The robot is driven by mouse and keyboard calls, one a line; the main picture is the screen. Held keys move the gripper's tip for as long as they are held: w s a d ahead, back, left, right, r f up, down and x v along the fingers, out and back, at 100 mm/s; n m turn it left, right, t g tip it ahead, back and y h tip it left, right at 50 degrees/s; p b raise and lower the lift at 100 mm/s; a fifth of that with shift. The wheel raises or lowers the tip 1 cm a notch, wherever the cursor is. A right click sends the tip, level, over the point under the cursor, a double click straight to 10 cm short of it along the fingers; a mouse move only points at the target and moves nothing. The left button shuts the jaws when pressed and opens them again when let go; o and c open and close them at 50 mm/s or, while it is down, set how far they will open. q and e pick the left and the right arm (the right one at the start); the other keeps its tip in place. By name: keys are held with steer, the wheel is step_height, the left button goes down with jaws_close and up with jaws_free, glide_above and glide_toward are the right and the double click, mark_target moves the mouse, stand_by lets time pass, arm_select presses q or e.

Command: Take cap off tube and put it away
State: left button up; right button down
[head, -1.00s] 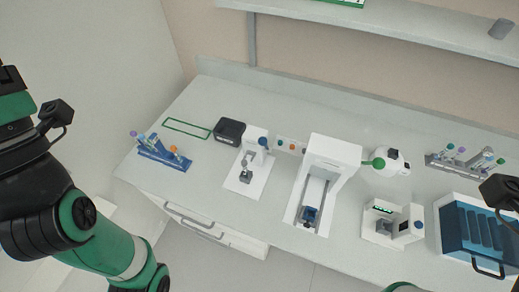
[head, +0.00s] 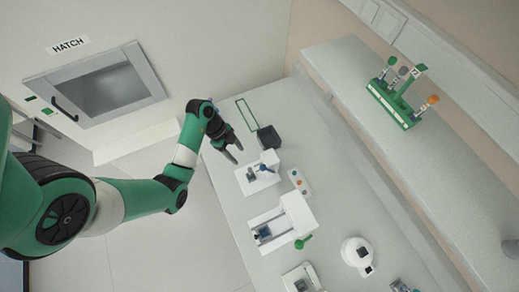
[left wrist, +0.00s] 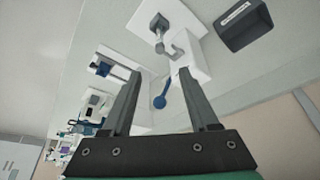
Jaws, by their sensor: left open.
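My left gripper (head: 238,153) is open and empty above the left end of the bench, beside a white device with a blue knob (head: 264,167). The left wrist view shows its two fingers (left wrist: 159,74) spread apart, with the white device (left wrist: 185,45) beyond them. Nothing is between the fingers. My right gripper is out of view.
A black box (head: 268,137) and a green outline (head: 246,113) lie near the bench's far left. A wall hatch (head: 98,92) is at left.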

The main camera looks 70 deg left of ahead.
arm_select(q)
steer(key=b, duration=0.1)
glide_above(249, 169)
steer(key=s+a, duration=0.2)
step_height(249, 169, down, 6)
steer(key=b+x, duration=0.1)
steer(key=x, duration=0.4)
steer(key=shift+w+d, duration=0.15)
steer(key=c, duration=0.9)
